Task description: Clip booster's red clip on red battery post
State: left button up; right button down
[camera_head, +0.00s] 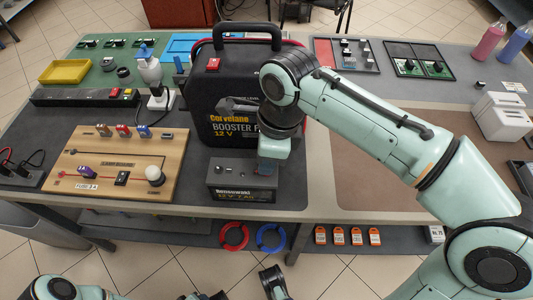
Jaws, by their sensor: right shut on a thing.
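The black booster (225,105), with a handle on top and a red switch (213,64), stands upright on the grey table. The grey battery (243,187) sits in front of it near the table's front edge. My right gripper (268,168) points down over the battery's top right part, in front of the booster. It is shut on what appears to be the booster's red clip, which the hand hides. The red battery post is not visible; the hand covers that area. A dark part that seems to be my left gripper (272,283) shows at the bottom edge, low and away from the battery.
A wooden board (120,165) with switches and a lamp lies left of the battery. A black strip (85,97) and a yellow tray (66,71) lie behind it. Red (234,236) and blue (271,237) hose coils lie on the shelf below. A brown mat (365,190) lies right.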

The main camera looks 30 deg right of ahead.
jog(key=shift+f, duration=0.1)
dwell(0.4)
jog(key=shift+f, duration=0.25)
jog(key=shift+f+p, duration=0.5)
dwell(1.3)
jog(key=c, duration=0.6)
grip_release()
